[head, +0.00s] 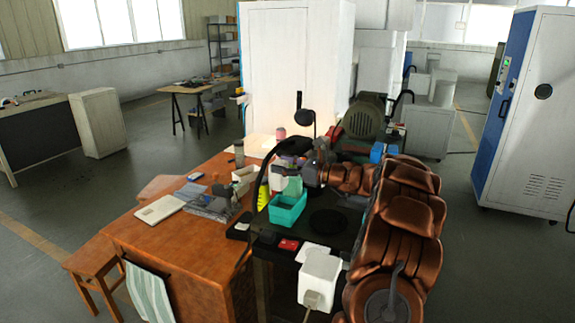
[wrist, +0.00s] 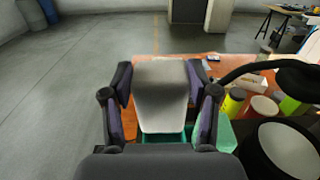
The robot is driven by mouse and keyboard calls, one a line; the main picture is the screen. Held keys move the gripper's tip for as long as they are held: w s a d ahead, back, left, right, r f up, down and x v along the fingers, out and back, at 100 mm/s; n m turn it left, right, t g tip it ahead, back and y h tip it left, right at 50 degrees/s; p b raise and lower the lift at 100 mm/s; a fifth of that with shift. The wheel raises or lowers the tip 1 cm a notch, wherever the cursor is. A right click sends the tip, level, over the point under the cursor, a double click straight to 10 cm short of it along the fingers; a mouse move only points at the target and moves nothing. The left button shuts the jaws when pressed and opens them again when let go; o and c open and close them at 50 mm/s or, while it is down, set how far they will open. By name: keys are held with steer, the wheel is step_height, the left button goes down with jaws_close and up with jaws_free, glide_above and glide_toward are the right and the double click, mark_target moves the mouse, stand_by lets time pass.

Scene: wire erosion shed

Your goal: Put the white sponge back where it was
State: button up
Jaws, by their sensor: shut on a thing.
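My gripper (wrist: 160,80) is shut on the white sponge (wrist: 162,98), with a finger on each side of it. In the head view my gripper (head: 303,173) is above the dark worktop, and the pale sponge (head: 278,182) shows at its left. A teal open container (head: 286,211) stands on the dark worktop below. In the wrist view part of the teal container (wrist: 165,138) shows beneath the sponge's lower end. The sponge looks held above the container; whether they touch cannot be told. Most of the container's inside is hidden.
A pale green item (wrist: 226,136) is beside the container. A white box (head: 319,277) stands at the front.

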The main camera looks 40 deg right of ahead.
mark_target(286, 185)
steer(key=shift+s+d+f+b, duration=0.1)
steer(key=shift+d+f+b, duration=0.1)
steer(key=shift+f+b, duration=0.9)
steer(key=shift+s+d+f+b, duration=0.15)
steer(key=shift+f+b, duration=0.55)
steer(key=shift+f, duration=0.7)
steer(key=shift+s+d+f+b, duration=0.1)
steer(key=shift+d+f+b, duration=0.1)
steer(key=shift+f+b, duration=0.9)
steer(key=shift+f, duration=0.75)
steer(key=o, duration=1)
steer(key=shift+c, duration=0.2)
steer(key=v, duration=1.2)
steer(key=shift+d, duration=0.2)
steer(key=shift+w, duration=0.1)
